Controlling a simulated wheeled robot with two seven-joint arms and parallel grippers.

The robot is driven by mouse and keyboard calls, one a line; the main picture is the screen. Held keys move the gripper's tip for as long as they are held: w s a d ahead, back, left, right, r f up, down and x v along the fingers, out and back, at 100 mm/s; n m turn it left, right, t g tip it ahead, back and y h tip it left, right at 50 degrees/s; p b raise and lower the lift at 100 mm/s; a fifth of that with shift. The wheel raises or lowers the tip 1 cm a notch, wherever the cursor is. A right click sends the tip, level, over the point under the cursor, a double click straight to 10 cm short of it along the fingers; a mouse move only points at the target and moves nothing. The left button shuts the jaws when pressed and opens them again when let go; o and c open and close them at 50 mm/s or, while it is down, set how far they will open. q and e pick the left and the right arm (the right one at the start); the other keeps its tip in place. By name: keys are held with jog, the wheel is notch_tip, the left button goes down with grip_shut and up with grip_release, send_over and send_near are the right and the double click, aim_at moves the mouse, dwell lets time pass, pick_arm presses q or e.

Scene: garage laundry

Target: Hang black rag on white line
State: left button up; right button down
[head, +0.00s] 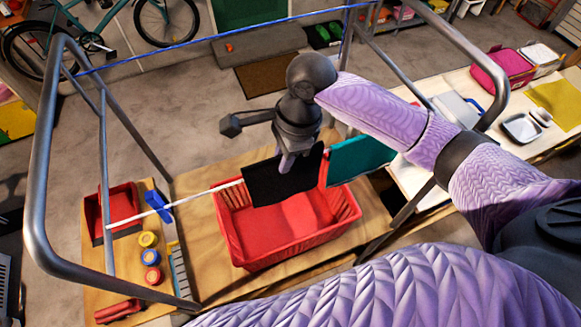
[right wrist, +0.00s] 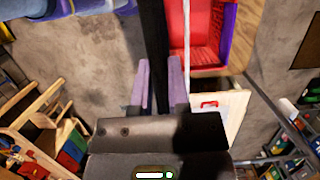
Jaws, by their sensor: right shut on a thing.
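The black rag (head: 262,184) is spread out below my right gripper (head: 287,162), which is shut on its upper part. The white line (head: 165,207) runs from the left frame post up to the rag's left edge, where the rag hides it. I cannot tell whether the rag lies over the line or only in front of it. In the right wrist view, the rag (right wrist: 155,45) is a dark strip between the purple fingers (right wrist: 160,90), and the white line (right wrist: 187,45) passes close by the right finger. My left gripper is not in view.
A teal cloth (head: 362,156) hangs just right of the rag. A red basket (head: 258,262) stands below on the wooden table. A grey metal frame (head: 38,170) surrounds the line. A blue line (head: 215,38) runs behind. A blue clip (head: 158,207) sits at the white line.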

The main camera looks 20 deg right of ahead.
jog(key=w, duration=0.3)
jog(key=shift+w+f, duration=0.25)
jog(key=shift+f, duration=0.05)
jog(key=shift+d+f+b+x, duration=0.1)
jog(key=shift+d+b+x, duration=0.25)
jog(key=shift+x, duration=0.85)
jog(key=shift+d+f+b+x, duration=0.1)
jog(key=shift+d+b+x, duration=0.25)
jog(key=shift+x, duration=0.85)
jog(key=shift+d+b+x, duration=0.15)
jog(key=shift+b+x, duration=0.25)
jog(key=shift+x, duration=0.8)
jog(key=c, duration=0.5)
grip_release()
jog(key=shift+c, duration=0.2)
jog(key=shift+r, duration=0.1)
